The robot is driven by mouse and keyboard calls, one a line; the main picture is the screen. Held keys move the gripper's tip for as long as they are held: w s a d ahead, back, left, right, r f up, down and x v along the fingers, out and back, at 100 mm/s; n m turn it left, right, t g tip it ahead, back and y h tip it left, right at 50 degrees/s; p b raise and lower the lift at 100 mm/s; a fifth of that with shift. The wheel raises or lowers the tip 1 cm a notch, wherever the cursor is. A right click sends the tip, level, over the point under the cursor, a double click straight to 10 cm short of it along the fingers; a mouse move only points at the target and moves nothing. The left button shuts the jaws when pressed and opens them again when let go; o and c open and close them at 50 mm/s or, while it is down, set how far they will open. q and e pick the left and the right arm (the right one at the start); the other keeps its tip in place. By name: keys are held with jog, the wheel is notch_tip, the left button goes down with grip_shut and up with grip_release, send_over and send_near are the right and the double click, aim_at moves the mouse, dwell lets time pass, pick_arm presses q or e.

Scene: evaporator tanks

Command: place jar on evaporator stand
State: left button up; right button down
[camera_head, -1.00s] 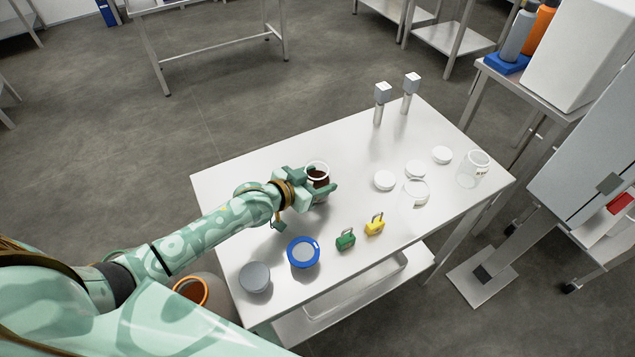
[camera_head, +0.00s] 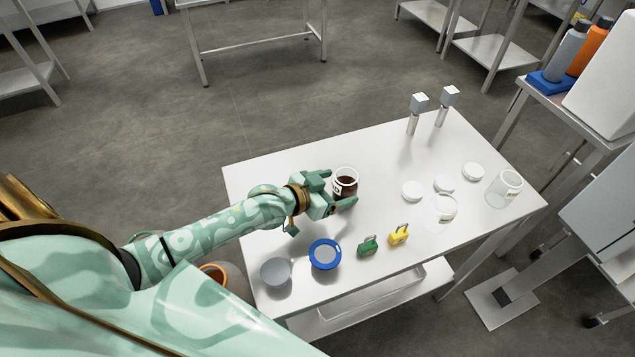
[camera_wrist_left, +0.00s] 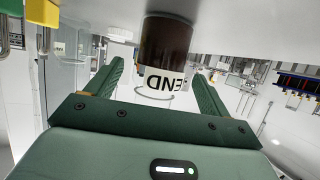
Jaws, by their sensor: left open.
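The jar (camera_head: 346,184) is clear glass with dark brown contents and stands on the white table. In the left wrist view the jar (camera_wrist_left: 165,45) carries a white label reading "END", upside down in the picture. My left gripper (camera_head: 337,190) is open beside the jar on its left, with its fingers pointing toward it. In the wrist view the jar is ahead of and between the spread fingers, with gaps on both sides. I cannot pick out an evaporator stand with certainty. My right gripper is not in view.
White lids (camera_head: 444,183), a clear empty jar (camera_head: 505,189) and two grey-headed posts (camera_head: 419,102) stand on the table (camera_head: 300,155). A green padlock (camera_head: 367,246), a yellow padlock (camera_head: 399,235), a blue-rimmed round item (camera_head: 325,254) and a grey one (camera_head: 276,271) are near the front edge.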

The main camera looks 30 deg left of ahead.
pick_arm(q)
jog(key=p+v, duration=0.1)
jog(key=v, duration=0.7)
jog(key=shift+s+p, duration=0.25)
jog(key=shift+p, duration=0.1)
